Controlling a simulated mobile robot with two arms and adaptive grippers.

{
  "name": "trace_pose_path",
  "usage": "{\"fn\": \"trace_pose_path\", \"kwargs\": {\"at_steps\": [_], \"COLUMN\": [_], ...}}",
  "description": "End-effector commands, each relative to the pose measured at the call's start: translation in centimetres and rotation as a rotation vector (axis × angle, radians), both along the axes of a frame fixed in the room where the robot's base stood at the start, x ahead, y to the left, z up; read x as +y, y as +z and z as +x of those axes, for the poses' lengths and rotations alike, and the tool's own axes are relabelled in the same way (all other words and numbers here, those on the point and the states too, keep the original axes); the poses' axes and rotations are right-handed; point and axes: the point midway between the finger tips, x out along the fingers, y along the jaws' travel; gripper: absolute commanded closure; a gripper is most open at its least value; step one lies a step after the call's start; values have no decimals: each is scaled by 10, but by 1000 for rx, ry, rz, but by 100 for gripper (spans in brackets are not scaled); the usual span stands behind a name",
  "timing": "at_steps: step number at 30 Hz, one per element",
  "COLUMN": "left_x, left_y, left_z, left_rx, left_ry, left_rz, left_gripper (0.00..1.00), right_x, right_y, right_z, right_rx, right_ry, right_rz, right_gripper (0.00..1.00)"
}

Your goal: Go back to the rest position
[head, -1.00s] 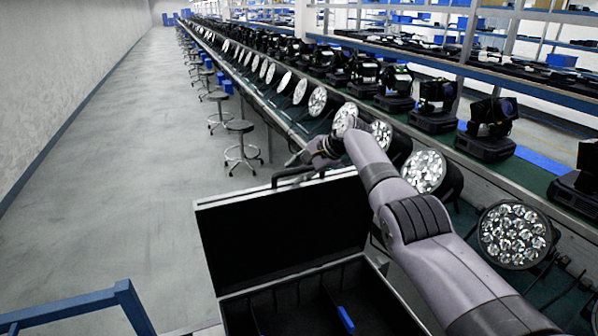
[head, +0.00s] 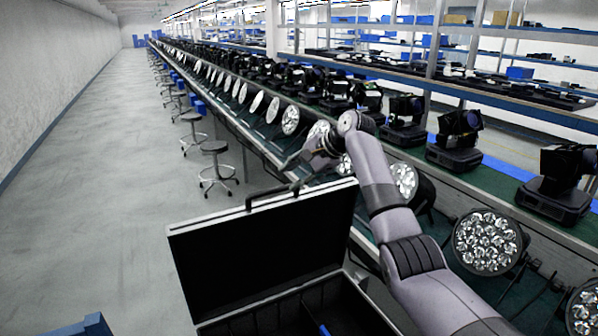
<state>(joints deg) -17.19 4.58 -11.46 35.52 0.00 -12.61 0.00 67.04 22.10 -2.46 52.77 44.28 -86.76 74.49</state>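My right arm reaches in from the lower right across the open black case (head: 190,228). My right gripper (head: 294,162) is beyond the raised lid, just above and behind the lid's handle (head: 272,193). It is small and seen from behind, so I cannot tell whether its fingers are open or shut. No held object shows at it. My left gripper is not in view.
Par cans (head: 487,242) line the green conveyor bench at the right, close to my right arm. Moving-head lights (head: 455,140) stand behind them. Stools (head: 215,150) stand left of the bench. The grey floor (head: 95,190) at left is clear.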

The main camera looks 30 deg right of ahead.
Motion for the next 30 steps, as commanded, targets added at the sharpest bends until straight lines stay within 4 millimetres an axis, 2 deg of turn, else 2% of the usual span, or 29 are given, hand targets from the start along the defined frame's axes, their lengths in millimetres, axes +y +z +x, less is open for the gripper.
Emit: {"fn": "trace_pose_path", "kwargs": {"at_steps": [6, 23, 26, 29, 30], "left_x": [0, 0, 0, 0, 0], "left_y": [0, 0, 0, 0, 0], "left_z": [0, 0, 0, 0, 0], "left_rx": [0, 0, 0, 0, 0], "left_ry": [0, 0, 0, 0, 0], "left_rz": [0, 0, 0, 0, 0], "left_gripper": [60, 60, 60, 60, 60], "right_x": [-8, -7, -2, 8, 14], "right_y": [14, 11, -12, -56, -79], "right_z": [-11, -13, -18, -31, -39], "right_rx": [-1, 2, 6, 12, 15], "right_ry": [-1, 5, 34, 102, 141], "right_rz": [0, -7, -54, -157, -209], "right_gripper": [65, 65, 65, 65, 65]}}
